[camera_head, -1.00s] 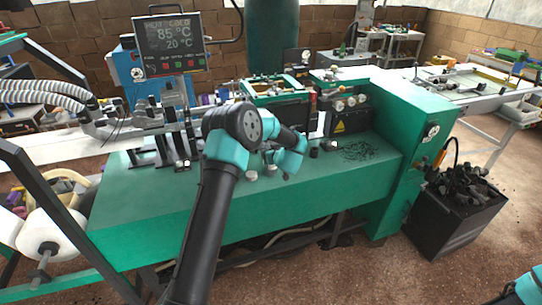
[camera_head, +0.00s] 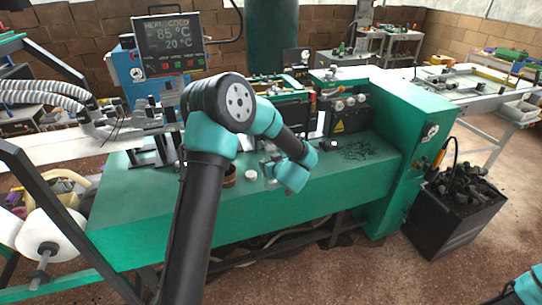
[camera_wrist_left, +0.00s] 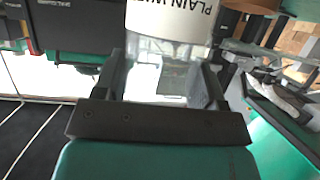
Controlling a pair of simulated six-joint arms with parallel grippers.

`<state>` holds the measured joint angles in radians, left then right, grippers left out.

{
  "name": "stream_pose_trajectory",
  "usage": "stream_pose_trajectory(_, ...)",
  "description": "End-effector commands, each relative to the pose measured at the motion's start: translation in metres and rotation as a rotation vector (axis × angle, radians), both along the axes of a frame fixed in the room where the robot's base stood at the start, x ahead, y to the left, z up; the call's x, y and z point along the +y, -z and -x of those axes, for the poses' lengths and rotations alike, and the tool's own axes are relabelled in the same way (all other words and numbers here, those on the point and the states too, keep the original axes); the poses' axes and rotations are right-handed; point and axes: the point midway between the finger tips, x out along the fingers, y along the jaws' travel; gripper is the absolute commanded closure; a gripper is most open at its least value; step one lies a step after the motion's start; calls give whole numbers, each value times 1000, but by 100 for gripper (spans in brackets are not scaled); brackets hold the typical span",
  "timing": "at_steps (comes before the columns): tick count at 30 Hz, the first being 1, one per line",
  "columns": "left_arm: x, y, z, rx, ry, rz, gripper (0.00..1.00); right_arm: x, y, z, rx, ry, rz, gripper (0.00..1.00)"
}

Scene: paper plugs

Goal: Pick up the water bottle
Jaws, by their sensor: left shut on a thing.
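The water bottle (camera_wrist_left: 172,22) is clear, with a white label whose visible letters read "PLAIN WAT". My left gripper (camera_wrist_left: 165,68) is shut on it, with one dark finger on each side of the clear part below the label. The bottle's ends are out of the left wrist view.
Black bits (camera_head: 362,150) lie on the bench to the right. A display (camera_head: 170,45) stands behind; a black bin (camera_head: 455,215) is on the floor.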

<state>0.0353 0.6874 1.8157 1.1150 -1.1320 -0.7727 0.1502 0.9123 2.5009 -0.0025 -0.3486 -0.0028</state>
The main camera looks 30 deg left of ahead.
Motion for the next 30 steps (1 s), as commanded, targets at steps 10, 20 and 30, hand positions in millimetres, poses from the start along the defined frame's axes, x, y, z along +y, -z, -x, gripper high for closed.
stream_pose_trajectory(10, -14, -3, 24, -1, 0, -1, 54, 0, 0, 0, 0, 0, 0, 11)
stream_pose_trajectory(20, -14, -3, 24, -1, 0, -1, 54, 0, 0, 0, 0, 0, 0, 11)
stream_pose_trajectory(30, 2, -9, 23, -4, -41, -3, 54, 0, 0, 0, 0, 0, 0, 11)
